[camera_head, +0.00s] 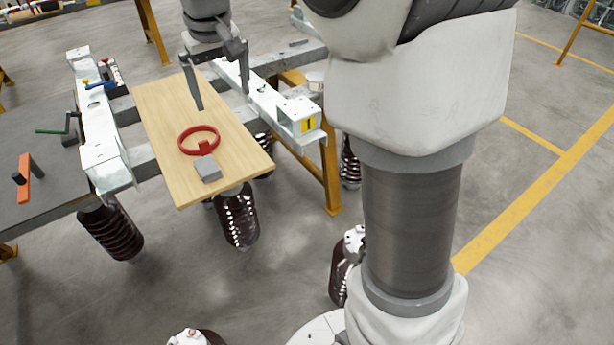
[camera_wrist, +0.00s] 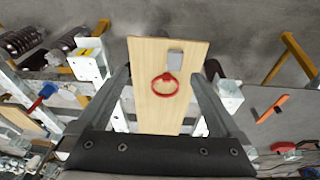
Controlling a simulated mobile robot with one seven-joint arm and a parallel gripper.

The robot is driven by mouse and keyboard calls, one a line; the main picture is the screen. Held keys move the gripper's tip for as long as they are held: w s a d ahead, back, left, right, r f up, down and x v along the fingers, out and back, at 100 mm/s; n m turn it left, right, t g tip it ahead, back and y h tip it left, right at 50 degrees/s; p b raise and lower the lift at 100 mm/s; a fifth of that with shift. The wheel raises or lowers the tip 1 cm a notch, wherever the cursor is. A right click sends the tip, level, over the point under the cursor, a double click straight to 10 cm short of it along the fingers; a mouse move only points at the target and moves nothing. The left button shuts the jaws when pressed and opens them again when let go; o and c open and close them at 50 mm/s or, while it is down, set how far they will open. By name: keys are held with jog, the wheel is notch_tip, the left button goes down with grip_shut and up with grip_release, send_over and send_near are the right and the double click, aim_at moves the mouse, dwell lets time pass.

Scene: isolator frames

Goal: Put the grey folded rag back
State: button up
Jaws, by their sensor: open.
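A small flat grey piece (camera_head: 207,170), which looks like the grey folded rag, lies near the front end of a pale wooden board (camera_head: 165,108). It also shows in the wrist view (camera_wrist: 175,59), near the board's far end there. A red ring (camera_head: 199,140) lies on the board right beside it; I cannot tell whether they touch. My gripper (camera_head: 222,100) is open and empty above the board, behind the ring and the grey piece in the head view. In the wrist view my gripper's fingers (camera_wrist: 160,73) stand wide apart on either side of the board.
White metal beams (camera_head: 97,135) flank the board, one carrying a yellow label (camera_head: 308,124). A dark table (camera_head: 45,185) at left holds an orange-handled tool (camera_head: 23,180) and a green-handled one (camera_head: 52,131). Ribbed dark insulators (camera_head: 238,218) stand below. The board's middle is mostly bare.

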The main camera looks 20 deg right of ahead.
jog(key=s+d+f+t, duration=0.1)
jog(key=s+d, duration=0.2)
jog(key=s, duration=0.9)
jog(key=s+d+m+t, duration=0.1)
jog(key=s+d+t, duration=0.1)
jog(key=s, duration=1.1)
jog(key=shift+s+d+f+m, duration=0.2)
jog(key=shift+d+f+m, duration=0.15)
jog(key=shift+d, duration=0.2)
notch_tip(320, 180, up, 10)
jog(key=p, duration=1)
jog(key=shift+r, duration=0.2)
